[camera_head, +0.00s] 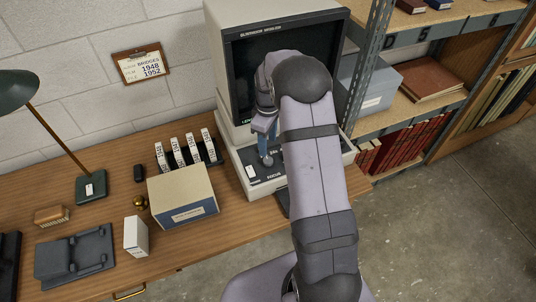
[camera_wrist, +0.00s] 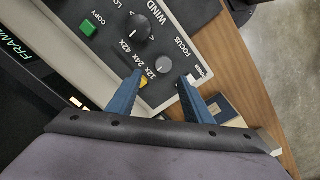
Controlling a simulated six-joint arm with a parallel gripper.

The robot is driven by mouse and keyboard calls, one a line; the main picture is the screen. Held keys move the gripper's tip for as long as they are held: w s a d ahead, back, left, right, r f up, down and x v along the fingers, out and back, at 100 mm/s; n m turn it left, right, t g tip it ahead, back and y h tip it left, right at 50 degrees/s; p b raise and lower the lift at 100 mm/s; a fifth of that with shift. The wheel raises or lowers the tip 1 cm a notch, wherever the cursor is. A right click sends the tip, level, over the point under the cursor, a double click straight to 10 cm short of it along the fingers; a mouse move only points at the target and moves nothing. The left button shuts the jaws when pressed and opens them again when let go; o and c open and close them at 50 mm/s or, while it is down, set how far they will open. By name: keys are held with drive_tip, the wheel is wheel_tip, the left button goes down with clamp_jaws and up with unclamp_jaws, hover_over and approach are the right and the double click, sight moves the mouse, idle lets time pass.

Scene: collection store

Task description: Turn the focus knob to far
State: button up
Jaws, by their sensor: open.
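The focus knob (camera_wrist: 162,64) is a small grey round knob beside the FOCUS label on the reader's dark control panel (camera_wrist: 190,15) in the wrist view. My gripper (camera_wrist: 161,76) is open, with its two blue fingers apart. In that view the fingertips lie either side of the knob and slightly below it; I cannot tell if they touch it. In the head view my gripper (camera_head: 266,160) is low over the panel of the microfilm reader (camera_head: 225,60), just behind the FOCUS label.
A larger black WIND knob (camera_wrist: 140,32) and a green COPY button (camera_wrist: 88,28) share the panel. Left of the reader are a cardboard box (camera_head: 182,193), upright labelled boxes (camera_head: 178,152) and a lamp (camera_head: 90,187). Metal shelving (camera_head: 365,60) stands right of it.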

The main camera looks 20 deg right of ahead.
sight(268, 160)
drive_tip(key=n, duration=0.5)
drive_tip(key=shift+s, duration=0.3)
drive_tip(key=shift+f+p, duration=1.55)
drive_tip(key=shift+f, duration=2.1)
drive_tip(key=c, duration=1.1)
